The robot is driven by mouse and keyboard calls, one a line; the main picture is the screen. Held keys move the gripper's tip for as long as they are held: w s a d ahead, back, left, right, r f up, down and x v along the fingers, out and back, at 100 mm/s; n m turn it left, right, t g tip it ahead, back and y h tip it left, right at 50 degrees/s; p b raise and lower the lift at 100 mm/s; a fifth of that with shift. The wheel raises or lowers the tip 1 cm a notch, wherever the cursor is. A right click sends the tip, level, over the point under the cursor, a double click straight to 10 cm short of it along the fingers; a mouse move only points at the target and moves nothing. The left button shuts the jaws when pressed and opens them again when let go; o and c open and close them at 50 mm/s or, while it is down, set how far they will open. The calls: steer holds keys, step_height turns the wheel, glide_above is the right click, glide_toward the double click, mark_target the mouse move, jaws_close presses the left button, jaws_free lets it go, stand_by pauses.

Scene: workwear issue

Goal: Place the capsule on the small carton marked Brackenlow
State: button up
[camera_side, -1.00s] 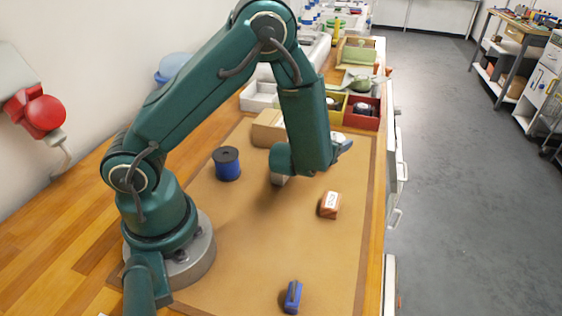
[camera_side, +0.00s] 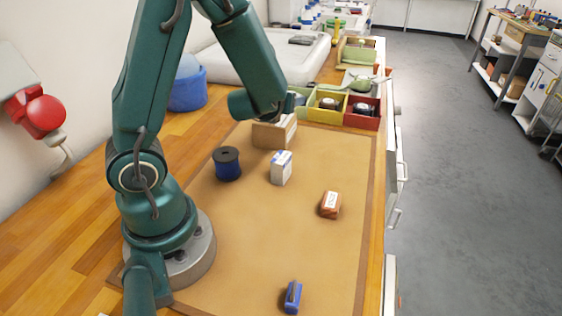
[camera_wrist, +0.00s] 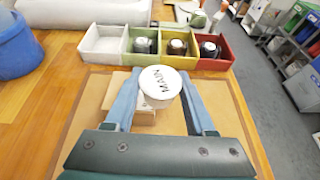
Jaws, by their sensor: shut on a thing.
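My gripper (camera_wrist: 160,85) is shut on the capsule (camera_wrist: 162,83), whose round white lid with dark lettering faces the wrist camera. In the side view my gripper (camera_side: 296,100) is raised at the back of the mat, beside the bins; the capsule is hidden there. A tan carton (camera_side: 268,136) stands close below the gripper; it also shows below the capsule in the wrist view (camera_wrist: 142,117). A white carton with blue marks (camera_side: 281,170) and a smaller orange-brown carton with a white label (camera_side: 329,206) stand on the mat. I cannot read which is marked Brackenlow.
Behind the gripper is a row of white (camera_wrist: 103,45), green (camera_wrist: 136,60), yellow (camera_wrist: 176,63) and red (camera_wrist: 212,62) bins; the coloured ones hold dark round things. A blue spool (camera_side: 227,165) and a small blue object (camera_side: 292,297) are on the mat. The front mat is mostly clear.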

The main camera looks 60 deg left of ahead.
steer(key=s+a+r+n+g+y, duration=0.3)
steer(key=s+a+r+n+g, duration=0.25)
steer(key=s+a, duration=0.5)
glide_above(275, 129)
steer(key=w+a, duration=0.2)
steer(key=a, duration=0.2)
steer(key=shift+m+t, duration=0.35)
step_height(275, 129, down, 7)
steer(key=shift+a+r, duration=0.1)
steer(key=shift+a, duration=0.05)
steer(key=shift+f, duration=2)
steer(key=shift+f, duration=0.15)
steer(key=o, duration=1.3)
steer(key=shift+o, duration=0.2)
